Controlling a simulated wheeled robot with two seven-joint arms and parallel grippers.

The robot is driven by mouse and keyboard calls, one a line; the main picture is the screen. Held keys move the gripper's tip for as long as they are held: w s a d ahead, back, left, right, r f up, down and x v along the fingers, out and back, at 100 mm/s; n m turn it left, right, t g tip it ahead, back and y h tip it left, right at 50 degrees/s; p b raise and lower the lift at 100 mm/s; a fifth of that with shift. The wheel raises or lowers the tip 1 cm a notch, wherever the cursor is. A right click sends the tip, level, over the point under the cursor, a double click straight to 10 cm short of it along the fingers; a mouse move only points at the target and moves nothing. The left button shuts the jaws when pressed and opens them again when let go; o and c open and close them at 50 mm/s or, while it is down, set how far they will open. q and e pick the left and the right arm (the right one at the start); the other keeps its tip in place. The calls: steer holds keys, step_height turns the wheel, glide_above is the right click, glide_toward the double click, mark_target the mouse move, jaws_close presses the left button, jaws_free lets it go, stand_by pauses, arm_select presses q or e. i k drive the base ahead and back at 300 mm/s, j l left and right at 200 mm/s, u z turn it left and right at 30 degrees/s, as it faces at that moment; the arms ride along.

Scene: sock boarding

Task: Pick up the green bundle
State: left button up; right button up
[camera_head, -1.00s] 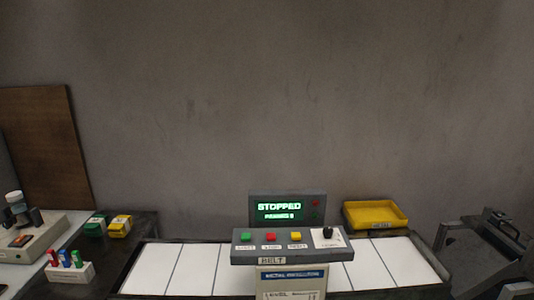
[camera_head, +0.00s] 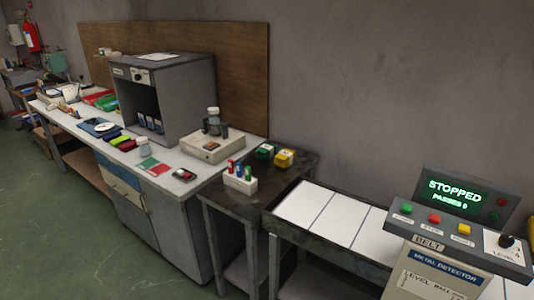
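A green block (camera_head: 265,152) sits next to a yellow block (camera_head: 284,157) on the dark side table. Neither of my grippers is in view.
The grey cabinet (camera_head: 185,95) stands on the bench. A beige device (camera_head: 212,147), a red-and-green card (camera_head: 154,166) and a rack of coloured sticks (camera_head: 240,183) are nearby. The stopped metal detector (camera_head: 450,235) and its belt (camera_head: 335,220) stand at right. Green floor (camera_head: 60,220) is clear at left.

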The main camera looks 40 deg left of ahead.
mark_target(266, 152)
steer(key=i+j+u, duration=0.15)
steer(key=j, duration=0.3)
steer(key=j+u, duration=0.1)
steer(key=j, duration=0.3)
steer(key=i+j+u, duration=0.15)
steer(key=j, duration=0.25)
steer(key=i+j+u, duration=0.1)
steer(key=j, duration=0.3)
steer(key=i+j+u, duration=0.15)
steer(key=j, duration=0.25)
steer(key=i+j+u, duration=0.1)
steer(key=i+j, duration=0.15)
steer(key=j, duration=0.1)
